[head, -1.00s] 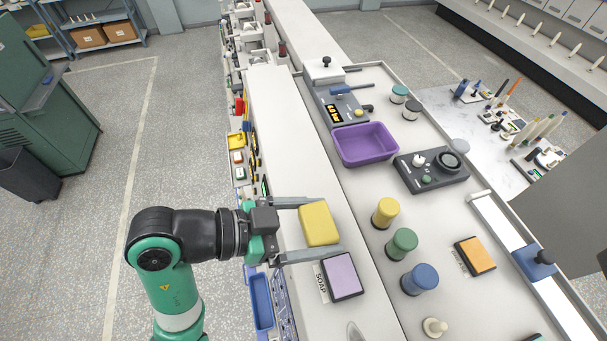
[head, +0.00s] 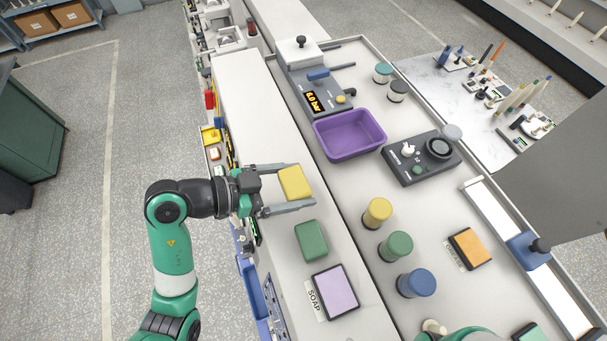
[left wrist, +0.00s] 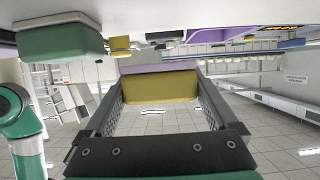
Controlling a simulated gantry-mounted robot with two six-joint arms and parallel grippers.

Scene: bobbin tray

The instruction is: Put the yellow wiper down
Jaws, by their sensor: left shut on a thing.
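The yellow wiper (head: 294,183) is a small block in the head view, held between the two fingers of my left gripper (head: 291,187). It also shows between the fingers in the left wrist view (left wrist: 160,87). It is over the white ledge (head: 262,125), left of the purple tub; I cannot tell whether it touches the ledge. A green wiper (head: 311,241) lies on the ledge in front of it, and it shows at the upper left of the left wrist view (left wrist: 60,42). My right gripper is not in view.
A lilac block (head: 336,291) on a SOAP label lies nearer me on the ledge. Across the gap stand the purple tub (head: 350,140), a yellow jar (head: 377,212), a green jar (head: 396,246) and a blue jar (head: 416,282). The ledge beyond the gripper looks clear.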

